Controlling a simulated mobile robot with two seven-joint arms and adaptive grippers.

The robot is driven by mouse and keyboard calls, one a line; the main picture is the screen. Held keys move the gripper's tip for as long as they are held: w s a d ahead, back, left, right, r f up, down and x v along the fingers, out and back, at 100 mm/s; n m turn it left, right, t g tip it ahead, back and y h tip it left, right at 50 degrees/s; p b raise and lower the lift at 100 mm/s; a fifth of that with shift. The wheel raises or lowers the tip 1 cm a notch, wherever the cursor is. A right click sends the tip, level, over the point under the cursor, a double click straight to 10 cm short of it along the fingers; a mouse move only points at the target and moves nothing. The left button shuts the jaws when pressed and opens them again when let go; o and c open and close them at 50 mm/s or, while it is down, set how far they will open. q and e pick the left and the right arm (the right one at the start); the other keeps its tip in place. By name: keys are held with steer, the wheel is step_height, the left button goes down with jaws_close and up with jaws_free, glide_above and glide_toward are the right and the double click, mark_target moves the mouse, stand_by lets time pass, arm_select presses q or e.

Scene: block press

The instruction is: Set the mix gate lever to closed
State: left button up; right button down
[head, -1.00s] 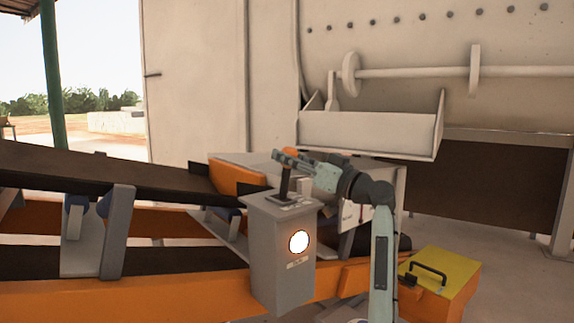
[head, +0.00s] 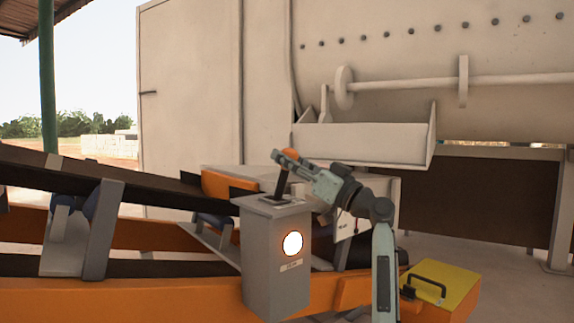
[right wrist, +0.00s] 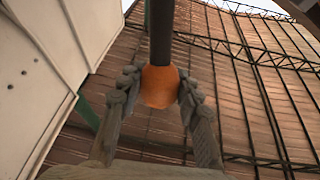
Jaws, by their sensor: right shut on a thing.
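The mix gate lever is a black stick (head: 281,184) with an orange knob, rising from a slotted plate on top of a grey pedestal box (head: 262,250). In the head view it leans slightly to the right. My right gripper (head: 286,160) reaches in from the right at the lever's top. In the right wrist view the orange knob (right wrist: 160,86) sits between the two fingers, which are shut on it, with the black stick running up from it. The writing beside the slot is too small to read. My left gripper is not in view.
A round lit lamp (head: 292,244) glows on the pedestal's front. An orange-framed conveyor (head: 150,298) runs behind and left of it. A yellow box (head: 440,283) with a black handle stands at lower right. A large cream mixer drum (head: 400,60) with a trough fills the back.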

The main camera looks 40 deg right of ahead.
steer(key=c, duration=1)
jaws_free()
steer(key=shift+s, duration=0.1)
steer(key=v, duration=1.2)
